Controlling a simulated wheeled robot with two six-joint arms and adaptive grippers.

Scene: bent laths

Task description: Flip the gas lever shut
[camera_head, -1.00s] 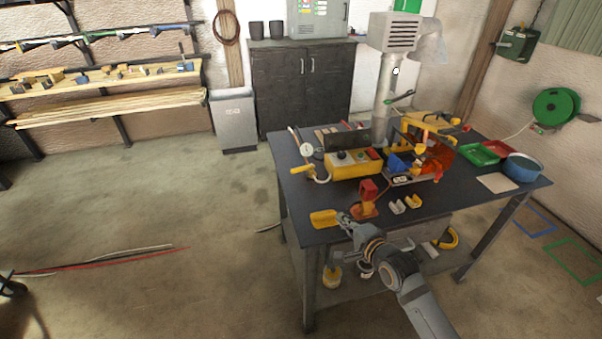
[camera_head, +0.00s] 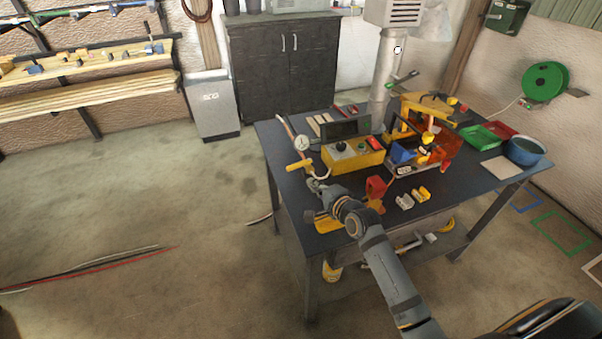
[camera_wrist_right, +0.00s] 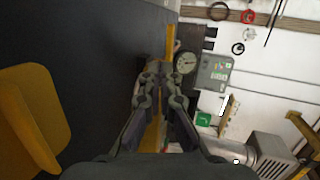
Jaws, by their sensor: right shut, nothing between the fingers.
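The gas lever (camera_head: 299,166) is a short yellow handle below a round white gauge (camera_head: 302,143) at the table's left edge. In the head view it lies roughly crosswise, its free end to the left. My right gripper (camera_head: 314,184) is shut and empty, just in front of the lever, near its right end. In the right wrist view, the gripper (camera_wrist_right: 159,75) points towards the gauge (camera_wrist_right: 186,62). A narrow yellow strip shows behind the fingers, partly hidden; contact with the lever cannot be told. My left gripper is out of view.
A yellow control box (camera_head: 353,160) stands right of the lever. A red part (camera_head: 376,187) and pale and yellow clips (camera_head: 405,201) lie beside my right forearm. A yellow paddle-shaped piece (camera_wrist_right: 32,120) is close at left in the wrist view.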

